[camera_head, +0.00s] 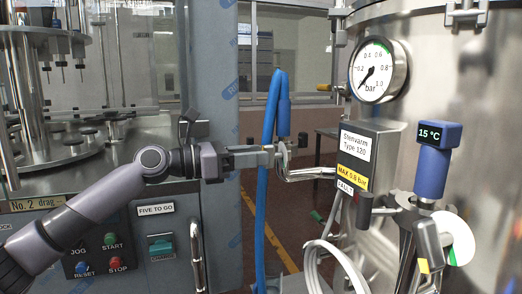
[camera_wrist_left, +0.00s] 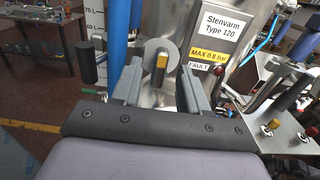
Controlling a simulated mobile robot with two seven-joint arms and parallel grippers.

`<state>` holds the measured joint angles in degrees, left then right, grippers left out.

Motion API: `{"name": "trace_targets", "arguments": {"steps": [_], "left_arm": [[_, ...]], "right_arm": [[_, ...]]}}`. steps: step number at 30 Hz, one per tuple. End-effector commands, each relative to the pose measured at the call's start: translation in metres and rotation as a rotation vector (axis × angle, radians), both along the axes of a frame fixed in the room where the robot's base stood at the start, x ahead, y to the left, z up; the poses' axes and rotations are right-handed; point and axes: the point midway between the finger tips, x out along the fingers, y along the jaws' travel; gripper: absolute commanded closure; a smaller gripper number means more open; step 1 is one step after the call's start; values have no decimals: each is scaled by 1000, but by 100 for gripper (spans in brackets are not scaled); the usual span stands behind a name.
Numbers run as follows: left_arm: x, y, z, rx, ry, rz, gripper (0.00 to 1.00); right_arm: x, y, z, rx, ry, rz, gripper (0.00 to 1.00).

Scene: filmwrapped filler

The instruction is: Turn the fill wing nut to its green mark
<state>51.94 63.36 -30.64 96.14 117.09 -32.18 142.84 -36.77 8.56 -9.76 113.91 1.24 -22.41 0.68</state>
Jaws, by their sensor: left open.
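My left gripper (camera_head: 280,154) reaches in from the left in the head view, at the end of a bent steel pipe (camera_head: 312,174). In the left wrist view its two fingers (camera_wrist_left: 160,72) stand apart, with a yellow-marked grey wing piece (camera_wrist_left: 161,63) between and beyond them, before a round grey disc. Contact cannot be told, and I see no green mark there. Another grey wing-like handle (camera_head: 428,240) with a yellow mark stands at right in the head view, beside a white disc (camera_head: 460,238) with a green sector. No readable label says which is the fill nut.
A steel tank carries a round gauge (camera_head: 378,70), a label box (camera_head: 367,150) and a blue 15 °C display (camera_head: 432,162). A control panel (camera_head: 98,255) stands at lower left.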

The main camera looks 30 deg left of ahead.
Motion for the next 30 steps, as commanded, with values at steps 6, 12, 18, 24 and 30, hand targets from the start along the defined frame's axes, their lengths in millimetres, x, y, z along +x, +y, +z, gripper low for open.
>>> {"name": "trace_targets", "arguments": {"steps": [6,12,18,24,30], "left_arm": [[14,-12,1,-1,-2,1,56],[16,-13,-1,1,-1,2,56],[16,-13,-1,1,-1,2,89],[16,-13,-1,1,-1,2,100],[16,-13,0,14,-13,2,100]], "right_arm": [[-1,-4,-1,-7,8,-7,100],[-1,-2,0,-2,7,-12,100],[-2,-2,-1,-1,9,-10,100],[-3,0,0,1,9,-8,100],[-3,0,1,0,8,-6,100]]}}
